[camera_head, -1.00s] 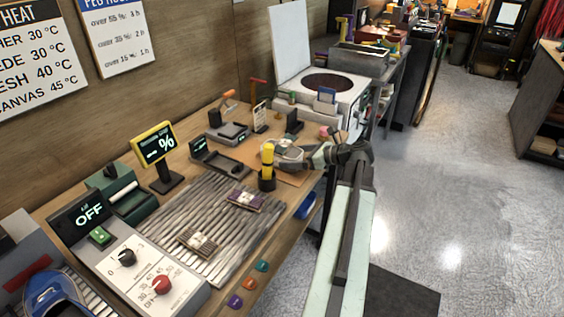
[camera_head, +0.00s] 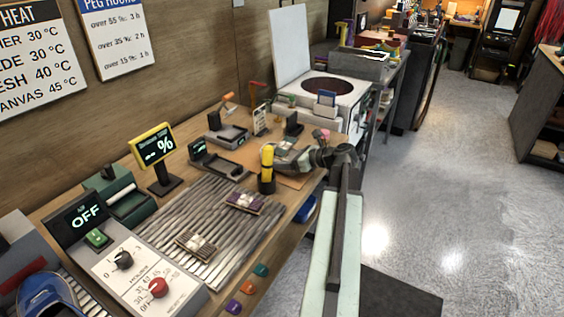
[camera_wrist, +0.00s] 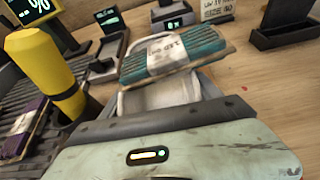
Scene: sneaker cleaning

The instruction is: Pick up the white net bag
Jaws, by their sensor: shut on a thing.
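The yellow bottle in its black holder (camera_head: 267,168) stands close to the left of my gripper. A slatted rack (camera_head: 215,225) with two banded bundles lies nearer. A small dark tray (camera_head: 223,166) and upright signs stand behind. The floor at right is clear.

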